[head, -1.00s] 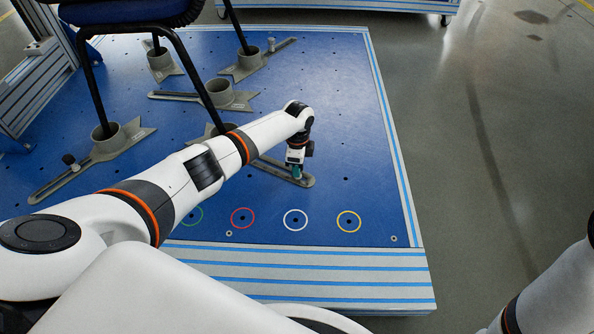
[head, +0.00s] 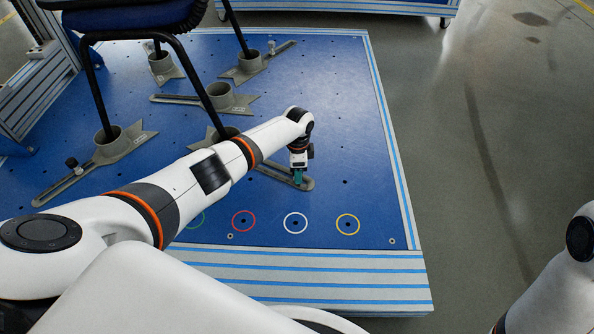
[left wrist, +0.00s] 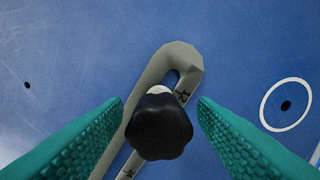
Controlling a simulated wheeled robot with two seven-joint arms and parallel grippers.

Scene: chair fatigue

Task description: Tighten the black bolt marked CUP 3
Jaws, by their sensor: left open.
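A black lobed bolt knob (left wrist: 160,128) stands over the slot of a grey slotted bracket arm (left wrist: 178,58). Dark marks show on the bracket beside it, but I cannot read a cup number. My left gripper (left wrist: 161,104), with teal ribbed fingers, is open around the knob, one finger on each side, with gaps visible. In the head view my left gripper (head: 298,178) points down over the end of the bracket arm (head: 272,169); the knob is hidden there. My right gripper is out of view.
Grey cups with slotted arms hold the chair legs on the blue plate (head: 350,110). Another black knob (head: 72,163) is on the left bracket arm. The chair (head: 130,16) stands at the upper left. Coloured rings, including a white ring (head: 295,223), mark the front.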

